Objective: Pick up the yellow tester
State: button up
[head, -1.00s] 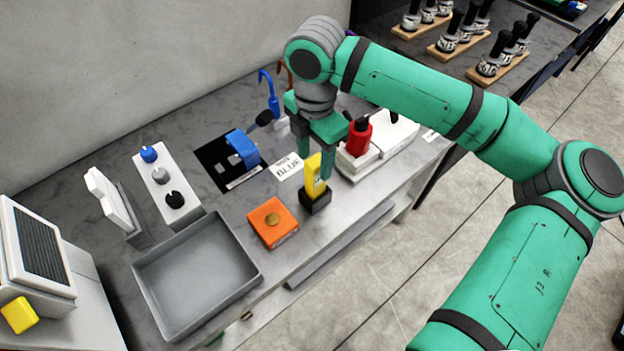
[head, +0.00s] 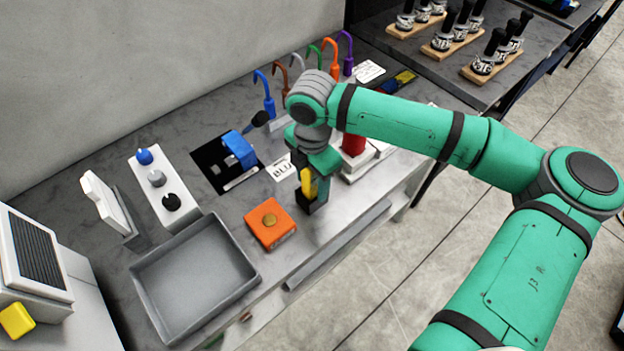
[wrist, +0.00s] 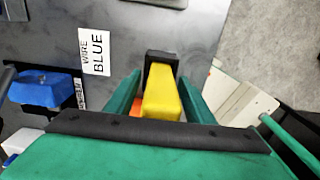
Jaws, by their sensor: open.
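The yellow tester (head: 308,184) stands upright in a small black holder (head: 306,203) near the front edge of the bench. My gripper (head: 312,190) is lowered over it, fingers pointing down. In the wrist view, the yellow tester (wrist: 162,95) sits between my two open green fingers (wrist: 160,98), with the black holder (wrist: 161,59) at its far end. A narrow gap shows on the right; on the left the finger is close, and I cannot tell if it touches.
An orange block (head: 270,223) with a round button lies left of the tester, near a grey tray (head: 190,280). A "BLUE" card (head: 281,168) and a blue clamp (head: 240,148) lie behind. A red item (head: 353,145) on a white base stands close right. Coloured hooks (head: 330,58) stand behind.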

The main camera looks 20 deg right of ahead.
jog(key=c, duration=1.1)
jog(key=shift+r, duration=0.15)
